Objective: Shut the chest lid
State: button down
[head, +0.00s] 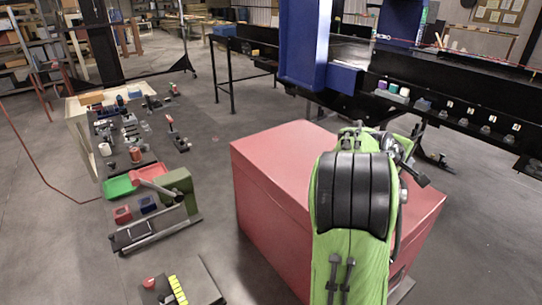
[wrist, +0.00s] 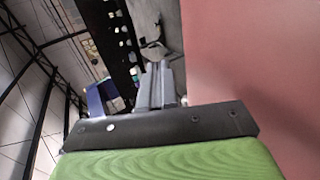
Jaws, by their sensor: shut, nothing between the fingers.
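The red chest (head: 262,195) stands on the floor right of centre in the head view. Its lid (head: 290,150) lies flat across the top and looks down on the body; my green arm covers much of it, so a small gap cannot be ruled out. In the wrist view a plain red surface of the chest (wrist: 260,60) fills the right side. My gripper (wrist: 160,72) shows there with its fingers together and empty, beside the red surface; contact cannot be told. In the head view the fingers are hidden behind my arm.
A black conveyor (head: 470,105) with a blue frame (head: 304,45) runs behind the chest at the right. A bench with small parts (head: 130,140) and a green machine stand (head: 178,190) are at the left. Floor between them and the chest is clear.

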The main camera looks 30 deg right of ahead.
jog(key=shift+f, duration=0.5)
notch_tip(320, 180, up, 14)
jog(key=p, duration=0.4)
jog(key=shift+p, duration=0.3)
